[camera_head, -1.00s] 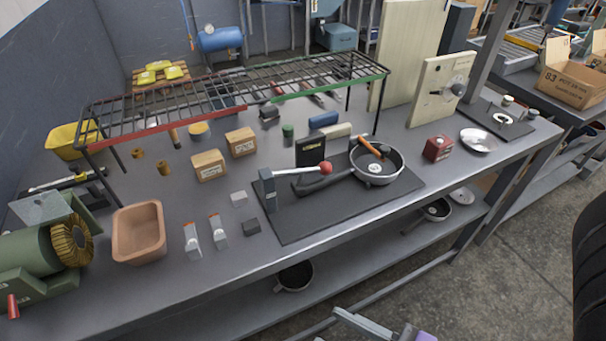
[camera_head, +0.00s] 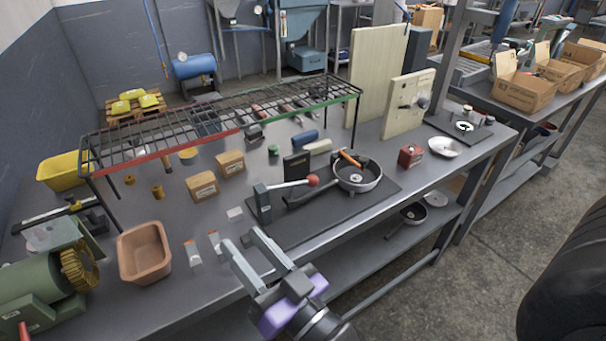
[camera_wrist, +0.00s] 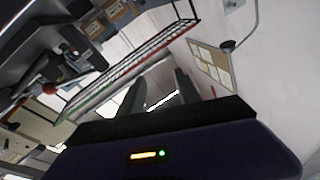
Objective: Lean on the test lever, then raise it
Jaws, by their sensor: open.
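The test lever (camera_head: 289,185) is a metal bar with a red ball knob (camera_head: 313,180) at its right end. It is hinged on a dark upright post (camera_head: 262,203) on a black base plate (camera_head: 338,217) and stands nearly level. A pan (camera_head: 358,178) with an orange-brown handled tool (camera_head: 350,158) across it sits to the right on the plate. My gripper (camera_head: 245,250) is open and empty at the bench's front edge, in front of and below the lever post, apart from it. In the wrist view my fingers (camera_wrist: 160,92) are spread with nothing between them; a red knob (camera_wrist: 49,88) shows at left.
A wire rack (camera_head: 220,120) on legs spans the back of the bench. A clay tray (camera_head: 144,252) and green grinder (camera_head: 45,290) stand at left. A red box (camera_head: 410,155) and metal dish (camera_head: 443,147) lie right of the plate. The floor in front is open.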

